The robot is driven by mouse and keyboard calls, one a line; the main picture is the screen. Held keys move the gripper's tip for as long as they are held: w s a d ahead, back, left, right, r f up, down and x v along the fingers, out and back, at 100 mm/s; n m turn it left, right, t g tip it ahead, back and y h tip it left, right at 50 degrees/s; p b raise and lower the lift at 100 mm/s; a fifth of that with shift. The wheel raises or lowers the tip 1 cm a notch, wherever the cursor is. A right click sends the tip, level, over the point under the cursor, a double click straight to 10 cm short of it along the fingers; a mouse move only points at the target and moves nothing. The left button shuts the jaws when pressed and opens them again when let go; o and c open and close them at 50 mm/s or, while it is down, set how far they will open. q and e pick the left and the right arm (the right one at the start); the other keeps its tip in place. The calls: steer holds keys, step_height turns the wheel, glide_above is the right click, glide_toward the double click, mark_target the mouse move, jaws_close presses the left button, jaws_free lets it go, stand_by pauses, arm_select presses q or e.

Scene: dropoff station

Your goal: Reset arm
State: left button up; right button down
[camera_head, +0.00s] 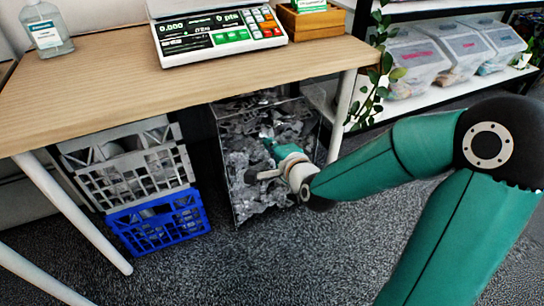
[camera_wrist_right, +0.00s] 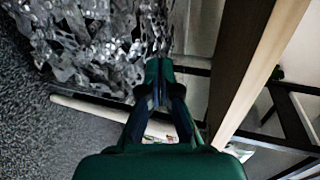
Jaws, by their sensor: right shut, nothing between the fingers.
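My right arm reaches in from the right in the head view, with its teal links bent at a black joint. My right gripper (camera_head: 262,175) is in front of the clear bin (camera_head: 236,190) of crumpled silvery scrap under the table. In the right wrist view the right gripper (camera_wrist_right: 158,68) has its fingers together with nothing between them. The scrap (camera_wrist_right: 90,45) fills the upper left of that view, beyond the fingertips. I cannot tell whether the gripper touches the bin. My left gripper is not in view.
The wooden table (camera_head: 100,85) overhangs the bin, with a scale (camera_head: 215,35) and a bottle (camera_head: 46,30) on top. A grey crate (camera_head: 130,165) and a blue crate (camera_head: 160,225) stand left of the bin. Shelves with clear tubs (camera_head: 415,65) are at right. Carpet (camera_head: 270,270) in front is clear.

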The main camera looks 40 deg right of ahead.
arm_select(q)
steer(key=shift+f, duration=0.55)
arm_select(e)
steer(key=shift+s+a, duration=0.1)
steer(key=shift+s, duration=0.15)
steer(key=s+a+f+n+g+y+p, duration=0.1)
steer(key=a+f+n+g+y, duration=0.15)
steer(key=a+f, duration=0.65)
steer(key=s+a+f+n+g+y, duration=0.1)
steer(key=a+f+n+g+y, duration=0.3)
steer(key=f, duration=0.8)
steer(key=s+a+f+n+g+y, duration=0.2)
steer(key=s+a+f+n+g, duration=0.5)
steer(key=s+a+f+n, duration=0.55)
arm_select(q)
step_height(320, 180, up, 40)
steer(key=p, duration=3.9)
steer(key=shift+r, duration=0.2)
arm_select(e)
step_height(320, 180, up, 38)
steer(key=s+d, duration=0.1)
steer(key=s, duration=0.1)
steer(key=shift+s, duration=0.2)
steer(key=shift+d, duration=0.1)
